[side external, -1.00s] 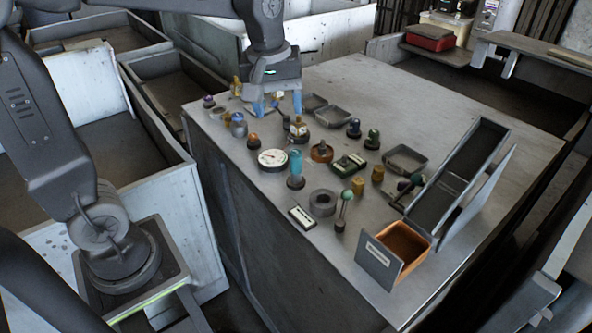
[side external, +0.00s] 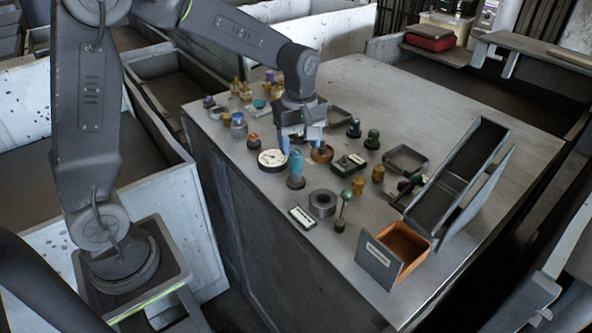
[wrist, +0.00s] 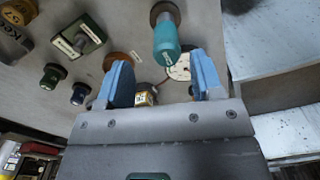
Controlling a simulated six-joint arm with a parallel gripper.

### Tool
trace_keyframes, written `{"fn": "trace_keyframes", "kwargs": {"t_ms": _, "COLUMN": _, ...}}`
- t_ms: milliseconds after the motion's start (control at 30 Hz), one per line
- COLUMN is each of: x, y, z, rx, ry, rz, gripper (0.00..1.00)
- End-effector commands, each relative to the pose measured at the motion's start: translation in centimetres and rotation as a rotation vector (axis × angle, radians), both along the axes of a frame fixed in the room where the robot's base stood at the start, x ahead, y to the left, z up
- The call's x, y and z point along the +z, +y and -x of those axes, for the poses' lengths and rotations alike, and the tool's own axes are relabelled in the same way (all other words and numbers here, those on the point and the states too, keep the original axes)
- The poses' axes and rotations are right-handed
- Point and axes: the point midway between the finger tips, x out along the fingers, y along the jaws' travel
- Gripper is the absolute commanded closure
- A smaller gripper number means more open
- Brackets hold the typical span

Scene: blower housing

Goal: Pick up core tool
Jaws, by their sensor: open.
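My gripper (side external: 304,143) points down, just behind the tool in the side view. In the wrist view my gripper (wrist: 160,74) has its two blue fingers apart, with no part held between them. Whether a finger touches the tool cannot be told.
A white dial gauge (side external: 272,159) and a copper-coloured round part (side external: 321,153) sit close by the fingers. A grey ring (side external: 322,203), a green box (side external: 348,164) and an orange bin (side external: 404,243) lie farther right.

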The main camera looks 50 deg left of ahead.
Motion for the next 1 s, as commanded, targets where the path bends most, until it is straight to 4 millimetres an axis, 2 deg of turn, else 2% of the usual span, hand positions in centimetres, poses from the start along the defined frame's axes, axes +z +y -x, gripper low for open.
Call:
{"fn": "trace_keyframes", "kwargs": {"t_ms": 333, "x": -4.5, "y": 0.1, "z": 0.8, "rx": -0.001, "ry": 0.005, "rz": 0.001, "gripper": 0.39}}
{"fn": "trace_keyframes", "kwargs": {"t_ms": 667, "x": -5.1, "y": 0.1, "z": 0.8, "rx": -0.001, "ry": 0.001, "rz": 0.001, "gripper": 0.39}}
{"fn": "trace_keyframes", "kwargs": {"t_ms": 1000, "x": -5.1, "y": 0.1, "z": 0.8, "rx": -0.001, "ry": 0.0, "rz": 0.001, "gripper": 0.72}}
